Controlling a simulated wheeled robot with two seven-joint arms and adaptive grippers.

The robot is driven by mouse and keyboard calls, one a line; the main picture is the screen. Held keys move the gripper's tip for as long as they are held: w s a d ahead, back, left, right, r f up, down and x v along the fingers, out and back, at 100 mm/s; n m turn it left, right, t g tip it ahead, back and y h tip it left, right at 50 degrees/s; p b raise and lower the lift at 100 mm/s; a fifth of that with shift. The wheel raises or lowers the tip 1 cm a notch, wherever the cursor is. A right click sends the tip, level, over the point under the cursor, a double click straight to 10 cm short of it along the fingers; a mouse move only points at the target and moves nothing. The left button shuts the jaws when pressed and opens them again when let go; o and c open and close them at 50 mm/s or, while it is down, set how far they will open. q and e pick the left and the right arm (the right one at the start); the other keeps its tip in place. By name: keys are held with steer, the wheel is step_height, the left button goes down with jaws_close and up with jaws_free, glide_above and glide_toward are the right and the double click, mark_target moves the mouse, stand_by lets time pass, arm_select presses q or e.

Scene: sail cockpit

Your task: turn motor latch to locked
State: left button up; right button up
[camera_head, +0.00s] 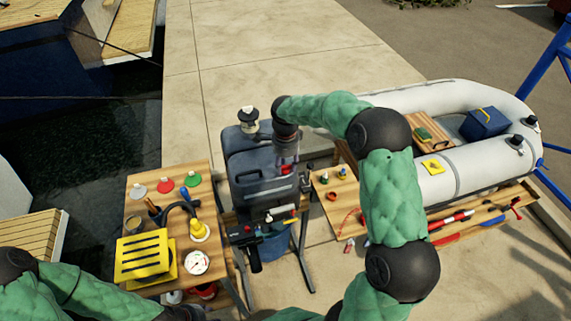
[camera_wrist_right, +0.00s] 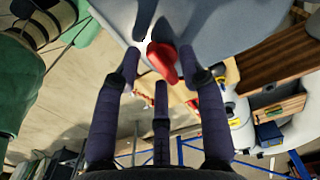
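The grey outboard motor (camera_head: 262,165) stands upright on a stand in the middle of the head view. A small red latch (camera_head: 287,169) is on the right side of its cowl. My right gripper (camera_head: 287,158) points down at the latch from above. In the right wrist view the red latch (camera_wrist_right: 163,62) lies between the spread dark fingers of my right gripper (camera_wrist_right: 160,75). The fingers look open; whether any touches the latch I cannot tell. My left arm shows at the lower left, but its gripper is not in view.
A wooden table (camera_head: 140,208) with a yellow slotted block (camera_head: 143,256), a gauge (camera_head: 196,262) and coloured discs stands left of the motor. A small wooden table (camera_head: 343,214) and a grey inflatable boat (camera_head: 480,165) are to the right. Bare paving lies behind the motor.

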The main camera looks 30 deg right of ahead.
mark_target(286, 166)
step_height(286, 166, up, 12)
stand_by(0.6)
stand_by(0.5)
